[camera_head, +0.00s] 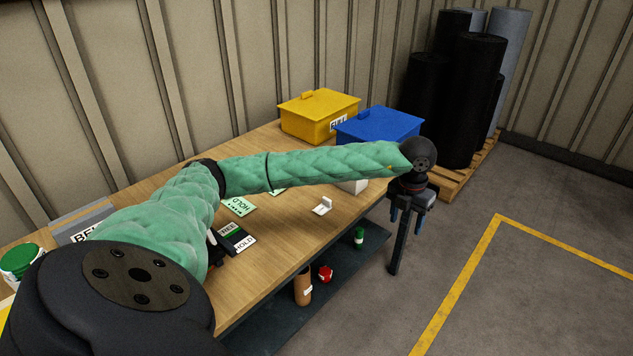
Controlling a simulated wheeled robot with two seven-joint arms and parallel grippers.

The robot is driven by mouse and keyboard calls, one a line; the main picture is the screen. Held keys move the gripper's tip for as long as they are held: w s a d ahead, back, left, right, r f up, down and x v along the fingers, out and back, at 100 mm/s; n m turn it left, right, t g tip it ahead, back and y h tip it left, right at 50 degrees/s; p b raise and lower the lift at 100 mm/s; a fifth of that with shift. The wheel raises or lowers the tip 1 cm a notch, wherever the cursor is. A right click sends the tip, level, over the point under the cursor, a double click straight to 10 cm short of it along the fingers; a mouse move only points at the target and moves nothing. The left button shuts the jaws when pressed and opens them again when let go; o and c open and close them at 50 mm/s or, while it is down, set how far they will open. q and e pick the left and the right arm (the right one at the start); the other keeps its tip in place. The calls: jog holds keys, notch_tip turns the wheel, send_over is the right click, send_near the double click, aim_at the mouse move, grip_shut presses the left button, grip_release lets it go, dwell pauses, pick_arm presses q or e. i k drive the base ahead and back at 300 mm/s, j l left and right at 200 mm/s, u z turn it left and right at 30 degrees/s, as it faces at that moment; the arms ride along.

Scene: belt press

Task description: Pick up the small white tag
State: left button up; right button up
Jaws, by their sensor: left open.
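A small white tag (321,208), with a short raised part, sits on the wooden table (290,230) near its front edge. My left arm reaches across the table behind the tag. My left gripper (406,220) hangs pointing down at the table's right end, to the right of the tag and apart from it. It is open, and I see nothing between its fingers. My right gripper is not in view.
Yellow (305,115) and blue (375,124) lidded boxes stand at the back. A white block (353,187) is partly hidden by my arm. A lower shelf (340,262) holds small items. Black rolls (470,100) stand on a pallet.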

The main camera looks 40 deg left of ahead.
aim_at(326, 206)
jog(key=j, duration=1.25)
jog(key=k, duration=0.05)
